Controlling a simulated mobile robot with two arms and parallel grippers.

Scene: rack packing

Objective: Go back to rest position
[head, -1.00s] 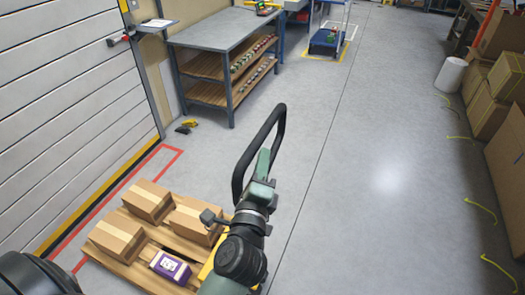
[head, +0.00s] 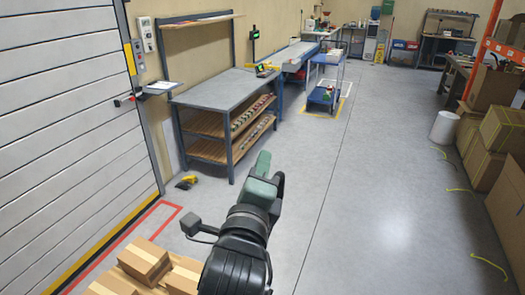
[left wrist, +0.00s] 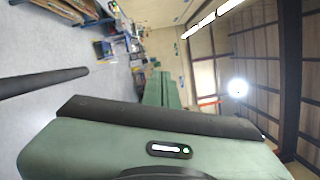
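My left gripper (head: 263,165) is raised over the floor in the lower middle of the head view, its green fingers pointing up and away. In the left wrist view the green fingers (left wrist: 162,88) lie close together, with nothing seen between them. The gripper looks shut and empty. My right gripper is in neither view. Cardboard boxes (head: 144,261) stand at the lower left of the head view, below and left of my left gripper and apart from it.
A grey workbench (head: 225,90) with lower shelves stands ahead, left of a blue cart (head: 325,95). Stacked cartons (head: 503,130) and a white bin (head: 445,127) line the right side. A shutter door (head: 70,120) is at left. The middle floor is clear.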

